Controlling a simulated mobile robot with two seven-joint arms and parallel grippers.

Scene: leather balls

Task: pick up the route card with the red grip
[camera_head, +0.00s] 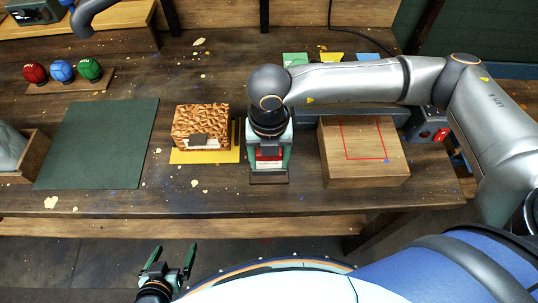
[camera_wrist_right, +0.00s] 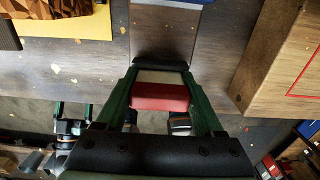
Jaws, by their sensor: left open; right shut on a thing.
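The route card with the red grip (camera_head: 268,153) is between the fingers of my right gripper (camera_head: 268,168), which is shut on it near the table's front edge. In the right wrist view, the red grip (camera_wrist_right: 160,98) and a pale band above it lie between the green fingers. The rest of the card is hidden, and I cannot tell whether it touches the table. A dark brown piece (camera_head: 268,178) shows just below the fingers. My left gripper (camera_head: 170,260) is open and empty, in front of the table and below its edge.
Left of the right gripper, a patterned brown block (camera_head: 201,122) stands on a yellow sheet (camera_head: 230,157). Right of it is a wooden block (camera_head: 335,172) with a red outline. A dark green mat (camera_head: 100,140) lies further left. Red, blue and green balls (camera_head: 61,71) sit on a stand behind.

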